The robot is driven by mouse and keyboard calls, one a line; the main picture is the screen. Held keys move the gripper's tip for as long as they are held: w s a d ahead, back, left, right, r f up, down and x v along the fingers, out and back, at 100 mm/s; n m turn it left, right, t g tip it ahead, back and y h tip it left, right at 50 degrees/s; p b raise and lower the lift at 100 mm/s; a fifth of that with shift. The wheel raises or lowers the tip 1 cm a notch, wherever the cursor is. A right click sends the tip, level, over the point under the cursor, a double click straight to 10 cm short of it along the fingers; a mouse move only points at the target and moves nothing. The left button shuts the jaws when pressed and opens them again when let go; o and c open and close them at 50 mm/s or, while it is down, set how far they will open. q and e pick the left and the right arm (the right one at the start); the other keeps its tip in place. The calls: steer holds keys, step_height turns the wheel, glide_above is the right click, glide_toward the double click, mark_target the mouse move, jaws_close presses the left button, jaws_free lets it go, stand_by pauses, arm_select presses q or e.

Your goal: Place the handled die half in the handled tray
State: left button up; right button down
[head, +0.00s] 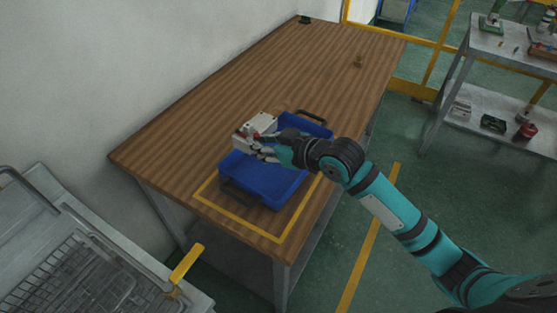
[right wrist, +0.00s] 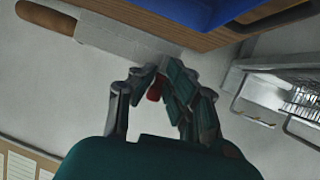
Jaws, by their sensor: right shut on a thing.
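The die half (head: 257,124) is a pale grey block with a little red on it. It is over the left back side of the blue handled tray (head: 262,187); I cannot tell whether it touches the tray. My right gripper (head: 262,148) is shut on it from the right. In the right wrist view the fingers (right wrist: 160,88) close around a small red part, and a long pale piece (right wrist: 125,38) with a brown handle (right wrist: 47,17) shows beyond them. The tray (right wrist: 195,10) shows at the top there. My left gripper is not in view.
The tray stands on a brown wooden table (head: 290,75), partly inside a yellow outline (head: 240,228). A metal wire-basket station (head: 75,265) is at lower left, and a grey shelf (head: 480,75) stands at right.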

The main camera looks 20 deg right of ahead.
step_height(320, 180, down, 10)
steer(key=shift+a+r, duration=0.1)
steer(key=shift+r, duration=0.05)
stand_by(0.4)
steer(key=c, duration=1.4)
jaws_free()
steer(key=shift+s+f, duration=0.1)
steer(key=shift+f, duration=0.1)
steer(key=shift+r, duration=0.1)
steer(key=v, duration=1.2)
steer(key=shift+b, duration=0.3)
